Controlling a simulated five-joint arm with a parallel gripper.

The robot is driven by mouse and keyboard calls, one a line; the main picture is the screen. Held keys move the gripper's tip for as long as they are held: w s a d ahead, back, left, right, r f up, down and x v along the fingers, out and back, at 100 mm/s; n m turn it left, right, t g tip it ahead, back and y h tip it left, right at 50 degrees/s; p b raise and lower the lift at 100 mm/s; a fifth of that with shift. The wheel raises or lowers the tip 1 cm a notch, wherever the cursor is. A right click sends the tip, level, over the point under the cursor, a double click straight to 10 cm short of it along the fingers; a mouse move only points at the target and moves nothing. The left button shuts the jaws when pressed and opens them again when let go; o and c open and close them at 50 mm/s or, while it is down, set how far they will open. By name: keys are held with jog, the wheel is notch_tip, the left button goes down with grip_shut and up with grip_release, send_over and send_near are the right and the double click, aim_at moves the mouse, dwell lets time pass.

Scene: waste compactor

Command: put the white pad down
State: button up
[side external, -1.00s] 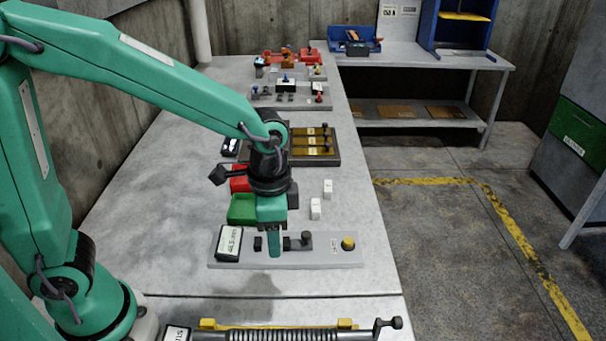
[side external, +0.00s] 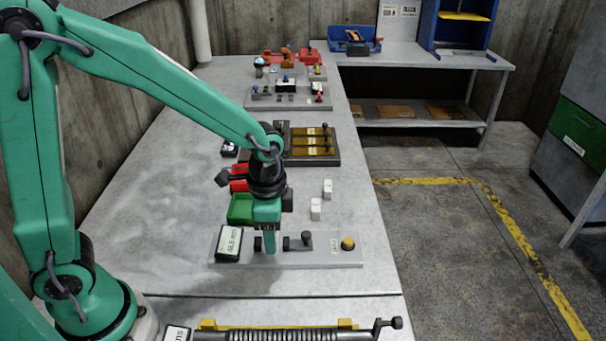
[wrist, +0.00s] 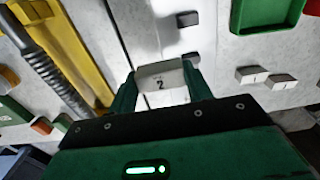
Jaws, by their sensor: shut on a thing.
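A white pad marked 2 (wrist: 161,84) sits between the two green fingers of my gripper (wrist: 160,92) in the wrist view. My gripper is shut on it. In the side view my gripper (side external: 269,248) points down over the grey plate (side external: 300,257) with the dark knob and yellow button. The pad is hidden there behind the fingers. I cannot tell whether the pad touches a surface.
Two small white blocks (side external: 316,209) (side external: 328,188) stand on the table right of my gripper. A green tray (side external: 241,208) and a red tray (side external: 239,185) lie behind it. A spring with yellow supports (side external: 283,334) is at the front edge. A dark-framed gauge (side external: 229,243) stands left.

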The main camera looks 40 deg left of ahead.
jog(key=w+a+f, duration=0.1)
jog(key=a, duration=0.1)
jog(key=w+a+f, duration=0.2)
jog(key=shift+w, duration=0.15)
jog(key=shift+f, duration=0.1)
jog(key=shift+f, duration=1.95)
jog(key=shift+f, duration=0.1)
jog(key=o, duration=1)
jog(key=shift+c, duration=0.2)
